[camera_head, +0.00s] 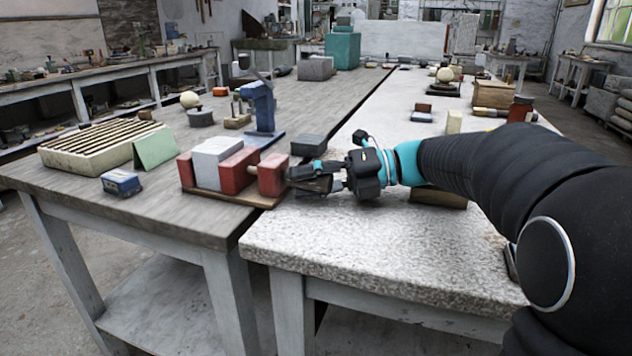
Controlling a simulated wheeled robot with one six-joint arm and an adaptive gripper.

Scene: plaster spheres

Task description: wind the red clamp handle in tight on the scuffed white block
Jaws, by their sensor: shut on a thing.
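The scuffed white block (214,160) sits between two red jaws of a clamp, with the right jaw (238,171) beside its right face. I cannot tell whether any gap is left there. A short pale screw shows between that jaw and the red end block (272,176). The clamp stands on a brown wooden base (232,199) near the table's front edge. My gripper (308,179) reaches in from the right, level with the end block, and is shut at the clamp's right end. Its fingers hide most of the handle.
A dark grey block (309,145) lies just behind my gripper, and a blue stand (262,108) rises behind the clamp. A small blue box (121,183), a green folded card (155,149) and a slatted tray (100,143) are left. The speckled slab's front (370,250) is clear.

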